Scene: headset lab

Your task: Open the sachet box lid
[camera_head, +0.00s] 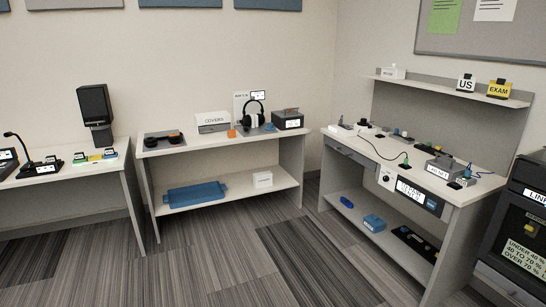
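No box with a readable sachet label shows, so I cannot tell for certain which one is the sachet box. A dark box (288,121) with a white label and a grey piece on top stands at the right end of the middle table, its label too small to read. A white box (213,123) marked COVERS stands on the same table. Neither of my grippers is in view.
Headphones (253,112) on a stand and an orange block (232,134) are on the middle table. A blue tray (196,194) lies on its lower shelf. A cluttered workbench (340,133) stands right, a desk (75,172) left. The striped floor (215,255) in front is clear.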

